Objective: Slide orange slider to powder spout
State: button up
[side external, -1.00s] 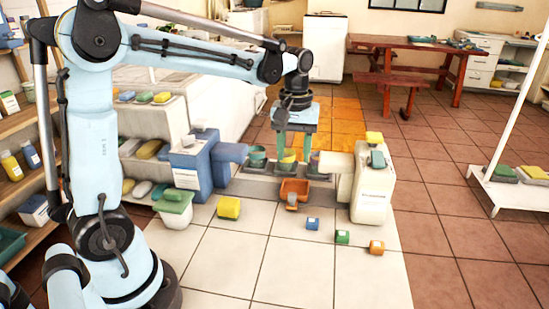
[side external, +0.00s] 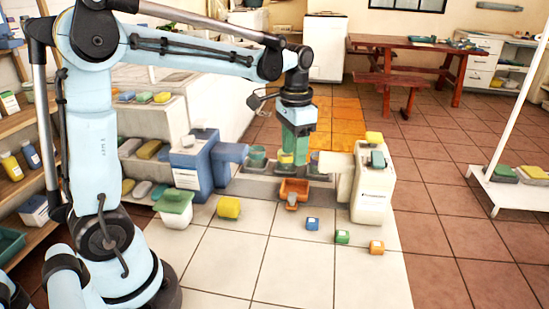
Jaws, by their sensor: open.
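An orange slider (side external: 294,190) sits at the front of the grey rail (side external: 262,186), between two dispensers. The blue dispenser (side external: 190,170) has a spout (side external: 231,152) pointing right. The cream dispenser (side external: 372,196) has a spout (side external: 336,163) pointing left. Their labels are too small to read, so I cannot tell which is the powder spout. My gripper (side external: 295,160) points down above the rail, behind the orange slider's front part. It is open and turned so one finger mostly covers the other. Whether it touches anything is unclear.
A green cup (side external: 257,154) and a bluish cup (side external: 314,160) stand beside my gripper. The pale front tiles are mostly clear.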

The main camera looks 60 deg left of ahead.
aim_at(293, 195)
notch_tip(293, 195, down, 12)
jog(key=m, duration=2.4)
jog(key=shift+f+m, duration=0.1)
jog(key=shift+m, duration=0.3)
jog(key=shift+c, duration=0.3)
grip_shut()
jog(key=shift+d, duration=0.1)
